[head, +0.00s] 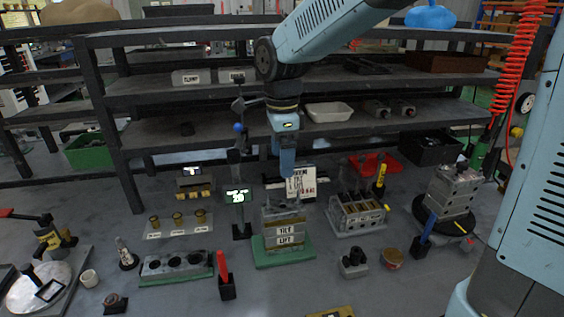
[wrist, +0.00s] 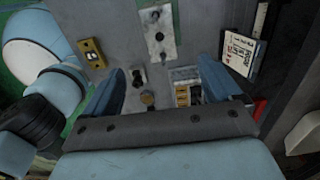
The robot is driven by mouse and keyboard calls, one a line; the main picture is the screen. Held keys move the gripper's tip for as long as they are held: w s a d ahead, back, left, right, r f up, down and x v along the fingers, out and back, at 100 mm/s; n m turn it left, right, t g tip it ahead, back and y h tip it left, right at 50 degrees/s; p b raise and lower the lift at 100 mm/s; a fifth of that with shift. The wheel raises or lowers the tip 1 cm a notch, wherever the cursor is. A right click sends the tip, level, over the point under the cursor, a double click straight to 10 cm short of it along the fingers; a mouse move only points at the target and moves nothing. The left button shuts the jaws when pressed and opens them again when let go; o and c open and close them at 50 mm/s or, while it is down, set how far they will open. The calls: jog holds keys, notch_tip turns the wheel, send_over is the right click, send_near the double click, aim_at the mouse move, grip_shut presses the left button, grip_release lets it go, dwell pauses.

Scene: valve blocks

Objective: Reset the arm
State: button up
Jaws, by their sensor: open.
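My gripper (head: 287,163) hangs from the blue arm in the middle of the head view, its blue fingers pointing down above the valve block with "TILT" and "LIFT" labels (head: 284,238). In the wrist view my gripper (wrist: 160,84) shows its two blue fingers wide apart, with nothing held between them. Beyond the fingers in that view are a pale plate with dark holes (wrist: 159,32) and small parts on the grey surface. How far the fingers are from the labelled block is hard to tell.
A digital display (head: 238,197) on a stand is left of the block. Another valve block (head: 357,213) stands to the right, and a grey block on a round black base (head: 452,190) farther right. Shelves (head: 215,135) run behind. A red coiled hose (head: 517,60) hangs at the right.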

jog(key=s+d+r+n+t, duration=0.2)
jog(key=s+d+n, duration=0.5)
jog(key=d, duration=0.5)
jog(key=s+d+r+n+t, duration=0.3)
jog(key=s+d+n, duration=0.4)
jog(key=d, duration=0.6)
jog(key=shift+d+r+n+t, duration=0.25)
jog(key=shift+r+n+t, duration=0.05)
jog(key=shift+r+n, duration=0.3)
jog(key=shift+s, duration=0.1)
